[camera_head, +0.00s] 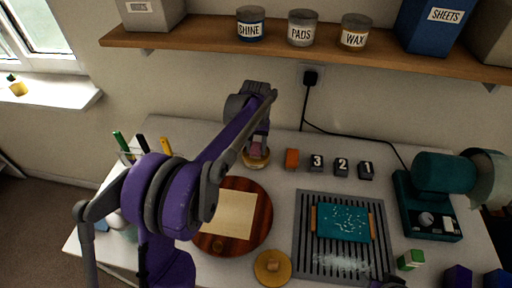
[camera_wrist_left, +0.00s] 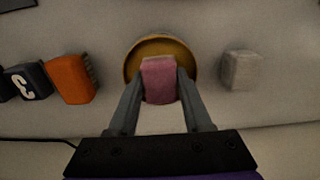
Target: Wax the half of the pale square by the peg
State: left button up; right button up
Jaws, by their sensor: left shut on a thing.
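My left gripper (camera_head: 257,143) is shut on a pink block (camera_wrist_left: 159,80). In the left wrist view the block is over a round, gold-rimmed tin (camera_wrist_left: 130,66). In the head view the tin (camera_head: 256,164) is just below the block; whether they touch I cannot tell. The pale square (camera_head: 230,214) lies on a round reddish wooden board (camera_head: 262,205), its left part hidden by my left arm. A small brown round piece, perhaps the peg (camera_head: 217,246), is at the board's near side. A dark shape at the bottom edge may be my right gripper (camera_head: 388,283).
An orange block (camera_head: 292,158) and dark numbered blocks (camera_head: 341,169) stand right of the tin. A slatted tray (camera_head: 300,250) holds a teal slab (camera_head: 343,222). A round wooden piece (camera_head: 272,266) lies in front. A teal machine (camera_head: 415,205) stands right; a shelf (camera_head: 330,52) hangs above.

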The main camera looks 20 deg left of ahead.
aim_at(256, 147)
pick_arm(q)
jog(key=shift+r+p, duration=1.45)
jog(key=shift+r, duration=2.05)
pick_arm(e)
jog(key=r, duration=0.1)
jog(key=w+r, duration=0.2)
jog(key=r, duration=0.1)
jog(key=shift+r, duration=0.1)
pick_arm(q)
jog(key=shift+f, duration=0.1)
pick_arm(e)
jog(key=shift+s, duration=0.15)
